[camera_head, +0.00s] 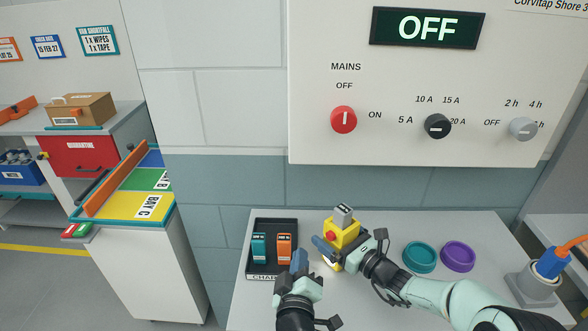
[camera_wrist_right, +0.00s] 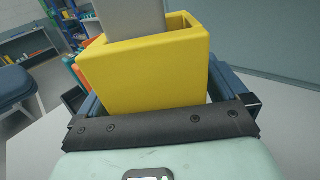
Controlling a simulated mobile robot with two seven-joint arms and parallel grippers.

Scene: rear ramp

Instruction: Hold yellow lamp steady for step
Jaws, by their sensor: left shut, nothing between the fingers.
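The yellow lamp (camera_head: 349,233) stands upright on the light worktop, with a red round button on its side. A grey block (camera_head: 343,214) sticks up out of its top. In the right wrist view the lamp's yellow body (camera_wrist_right: 150,72) is between my blue fingers, and the grey block (camera_wrist_right: 132,17) sits in its open top. My right gripper (camera_head: 333,252) is shut on the lamp from the right, hiding its lower part. My left gripper (camera_head: 300,262) is shut and empty, in front of the black tray, left of the lamp and apart from it.
The black tray (camera_head: 275,227) holds a teal block (camera_head: 259,247) and an orange block (camera_head: 284,247). A teal ring-like dish (camera_head: 420,257) and a purple one (camera_head: 458,256) lie right of the lamp. A wall panel with a red MAINS knob (camera_head: 344,119) and an OFF display (camera_head: 427,28) is behind.

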